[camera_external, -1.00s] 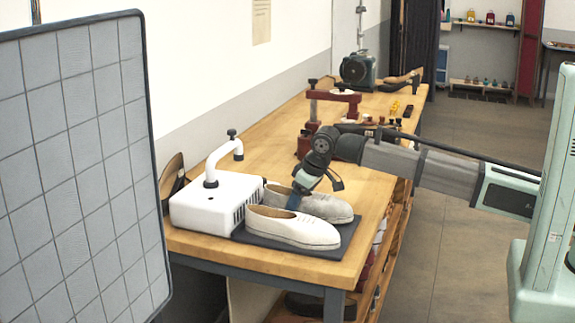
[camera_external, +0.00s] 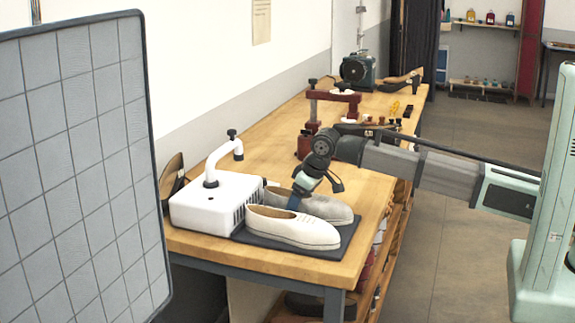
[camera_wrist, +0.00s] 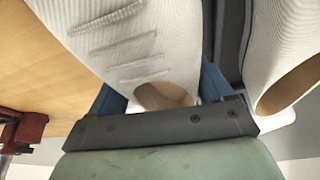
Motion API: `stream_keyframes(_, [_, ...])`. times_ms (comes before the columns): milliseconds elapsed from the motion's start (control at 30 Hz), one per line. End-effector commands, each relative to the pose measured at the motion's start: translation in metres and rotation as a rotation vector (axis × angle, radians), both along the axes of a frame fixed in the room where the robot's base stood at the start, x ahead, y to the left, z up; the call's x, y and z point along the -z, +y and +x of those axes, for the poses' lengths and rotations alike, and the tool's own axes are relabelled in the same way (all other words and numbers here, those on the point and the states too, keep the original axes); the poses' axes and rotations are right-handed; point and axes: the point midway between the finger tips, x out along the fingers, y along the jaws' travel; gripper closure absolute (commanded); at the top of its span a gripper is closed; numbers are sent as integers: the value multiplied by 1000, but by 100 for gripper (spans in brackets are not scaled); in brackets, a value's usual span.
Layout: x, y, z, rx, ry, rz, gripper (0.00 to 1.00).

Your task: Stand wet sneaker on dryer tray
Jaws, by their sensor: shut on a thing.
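A greyish sneaker (camera_external: 327,208) stands upright on the dark dryer tray (camera_external: 345,240), toward its far side. A whiter sneaker (camera_external: 290,230) stands beside it on the near side of the tray. In the wrist view, blue fingers (camera_wrist: 160,88) lie on both sides of the laced, ribbed greyish sneaker (camera_wrist: 120,45). The whiter sneaker (camera_wrist: 280,50) is at the right there. Whether the greyish sole fully touches the tray is hidden.
A white dryer box (camera_external: 205,205) with a curved pipe stands at the tray's left end, close to the shoe heels. A red clamp stand (camera_external: 310,125) is farther back on the wooden bench (camera_external: 265,155). A gridded grey panel (camera_external: 80,170) stands at the left.

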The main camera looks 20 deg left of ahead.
Motion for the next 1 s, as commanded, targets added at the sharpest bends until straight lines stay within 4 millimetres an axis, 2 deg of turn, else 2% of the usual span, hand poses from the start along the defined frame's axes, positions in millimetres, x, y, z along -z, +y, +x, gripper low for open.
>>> stream_keyframes(200, [2,0,0,0,0,1,54])
stream_keyframes(233, [2,0,0,0,0,1,19])
stream_keyframes(433, [2,0,0,0,0,0,0])
stream_keyframes(767, [-2,-2,0,0,0,0,0])
stream_keyframes(1000, [-30,-14,-3,0,0,1,0])
